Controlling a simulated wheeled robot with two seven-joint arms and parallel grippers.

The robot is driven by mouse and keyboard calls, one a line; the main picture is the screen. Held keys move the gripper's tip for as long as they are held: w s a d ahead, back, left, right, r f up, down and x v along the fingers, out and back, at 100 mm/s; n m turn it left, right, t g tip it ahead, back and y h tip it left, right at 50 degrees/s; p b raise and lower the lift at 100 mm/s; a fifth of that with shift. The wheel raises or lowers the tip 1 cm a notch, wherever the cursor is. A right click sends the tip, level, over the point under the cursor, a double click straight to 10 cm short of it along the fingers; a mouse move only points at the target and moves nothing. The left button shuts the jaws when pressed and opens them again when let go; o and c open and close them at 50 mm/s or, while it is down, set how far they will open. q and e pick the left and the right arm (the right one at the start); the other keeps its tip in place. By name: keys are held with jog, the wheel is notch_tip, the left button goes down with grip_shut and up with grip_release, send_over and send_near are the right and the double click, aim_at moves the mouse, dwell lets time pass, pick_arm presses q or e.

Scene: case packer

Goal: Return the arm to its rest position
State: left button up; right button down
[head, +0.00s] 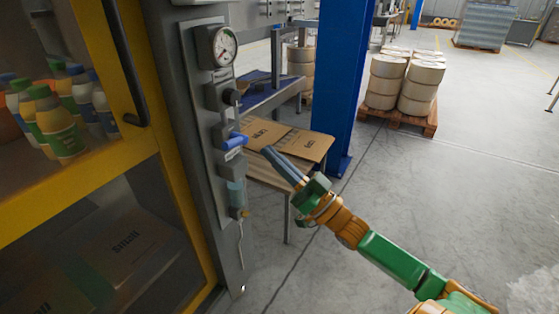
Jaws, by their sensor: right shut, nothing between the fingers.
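My right arm (395,262), green and orange, reaches in from the lower right. My right gripper (268,151) is shut and empty, its long grey fingers pointing up and left. In the picture its tips lie a little right of the blue valve handle (234,142) on the machine's side panel. A small gap shows between the tips and the handle. My left gripper is not in view.
The case packer's yellow frame (120,85) with a dark door handle stands at left, bottles (60,130) behind it. A pressure gauge (223,46) tops the panel. Flat cardboard (290,138) lies on a table behind the gripper. A blue post (345,80) stands beyond.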

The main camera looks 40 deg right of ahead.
jog(key=shift+s+d+f, duration=0.2)
jog(key=shift+s+f, duration=0.1)
jog(key=shift+s, duration=0.3)
